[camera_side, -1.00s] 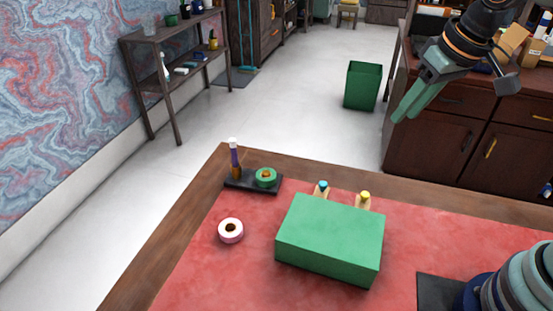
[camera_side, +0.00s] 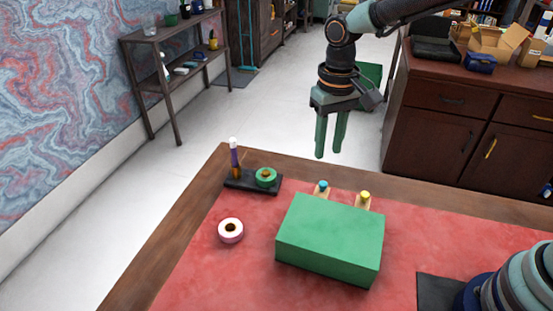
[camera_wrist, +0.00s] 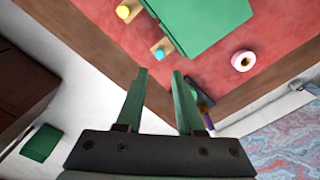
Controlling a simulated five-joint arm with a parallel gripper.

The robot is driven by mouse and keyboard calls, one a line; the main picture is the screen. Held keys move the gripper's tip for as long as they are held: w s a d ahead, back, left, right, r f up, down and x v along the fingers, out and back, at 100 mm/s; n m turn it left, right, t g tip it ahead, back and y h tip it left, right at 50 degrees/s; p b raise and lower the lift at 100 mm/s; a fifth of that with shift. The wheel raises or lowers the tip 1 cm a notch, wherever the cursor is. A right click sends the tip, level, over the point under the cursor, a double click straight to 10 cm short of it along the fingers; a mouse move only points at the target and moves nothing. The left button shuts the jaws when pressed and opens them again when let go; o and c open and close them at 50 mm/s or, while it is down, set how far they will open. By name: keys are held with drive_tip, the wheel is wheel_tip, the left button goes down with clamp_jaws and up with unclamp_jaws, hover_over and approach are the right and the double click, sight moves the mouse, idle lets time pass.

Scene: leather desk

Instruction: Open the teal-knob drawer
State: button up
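A green drawer box (camera_side: 330,238) sits on the red leather desk top, and it also shows in the wrist view (camera_wrist: 208,18). Two light wooden drawer fronts stick out slightly at its far side. The left one has a teal knob (camera_side: 323,185), seen in the wrist view too (camera_wrist: 159,53). The right one has a yellow knob (camera_side: 364,196), also in the wrist view (camera_wrist: 123,12). My gripper (camera_side: 328,155) points down in the air beyond the desk's far edge, apart from the knobs. Its two green fingers (camera_wrist: 163,72) are spread with nothing between them.
A pink-and-white tape roll (camera_side: 231,230) lies nearby. Beyond the desk is open floor, with a green bin (camera_side: 371,75).

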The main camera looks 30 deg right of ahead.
sight(323, 183)
wheel_tip(323, 183, down, 10)
drive_tip(key=shift+r, duration=0.2)
clamp_jaws()
idle(1.5)
